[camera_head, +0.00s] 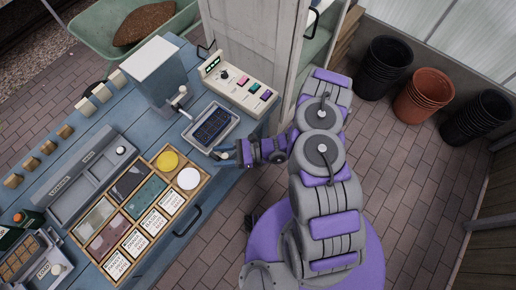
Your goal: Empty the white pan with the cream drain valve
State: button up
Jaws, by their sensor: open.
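The white pan (188,134) is a shallow rectangular tray on the blue bench, with a dark blue-black filling or liquid inside. A small cream knob (226,156), apparently its drain valve, sits at the pan's near right corner. My gripper (228,155) reaches in from the right, low at the bench edge. Its jaws are open, one on each side of the cream knob or very close to it. I cannot tell whether they touch it. The underside of the valve and any outlet are hidden.
A white box with a tap (154,64) stands behind the pan. A control panel (240,88) with coloured buttons is to its right. A wooden tray of cards and discs (126,262) lies to the left. Stacked pots (424,98) stand on the open brick floor at right.

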jog(key=w+d+p, duration=0.1)
jog(key=d, duration=1.5)
jog(key=shift+d+p, duration=0.35)
jog(key=shift+p, duration=0.05)
jog(key=shift+w, duration=0.1)
jog(key=s+a+r+n+g+h+b, duration=0.15)
jog(key=r+n+g+h, duration=0.35)
jog(key=r, duration=0.6)
jog(key=s+a+r+n+g+h, duration=0.25)
jog(key=r+n, duration=0.45)
jog(key=r, duration=0.4)
jog(key=s+d+r+n+t+h+b, duration=0.1)
jog(key=s+d+r+n+t+h, duration=0.1)
jog(key=s+d+r+h, duration=0.3)
jog(key=s+d+r+n+t+h+b, duration=0.1)
jog(key=s+d+r+n+t+h, duration=0.2)
jog(key=s, duration=0.7)
jog(key=shift+s+d+r+t+h, duration=0.4)
jog(key=shift+d+r+t+h, duration=0.7)
jog(key=shift+d, duration=0.8)
jog(key=shift+f, duration=0.2)
jog(key=shift+c, duration=0.5)
